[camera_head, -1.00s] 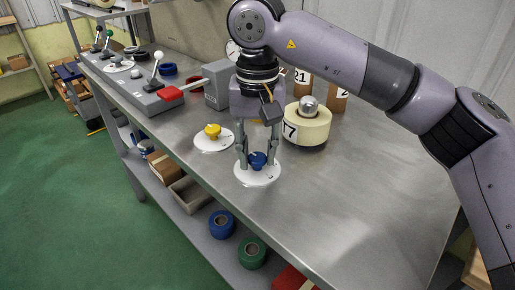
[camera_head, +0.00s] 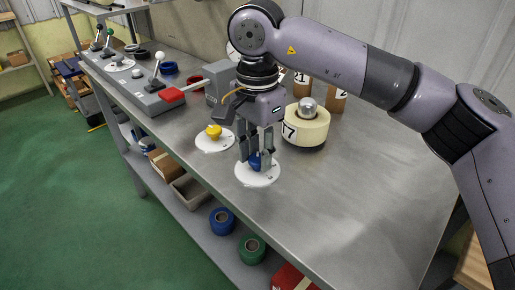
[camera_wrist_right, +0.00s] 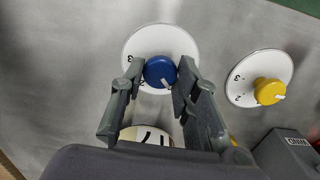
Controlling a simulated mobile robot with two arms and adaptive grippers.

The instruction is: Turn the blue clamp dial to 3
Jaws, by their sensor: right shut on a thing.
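The blue clamp dial (camera_head: 254,162) sits on a round white plate (camera_head: 258,177) near the front edge of the metal bench. In the right wrist view the blue dial (camera_wrist_right: 160,71) lies between my fingertips, with a white pointer mark at its lower side. My left gripper is not in view.
A yellow dial (camera_head: 214,131) on its own white plate stands close by on the left. A grey box with a red-handled lever (camera_head: 172,95) is further left. The bench's right part is clear.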

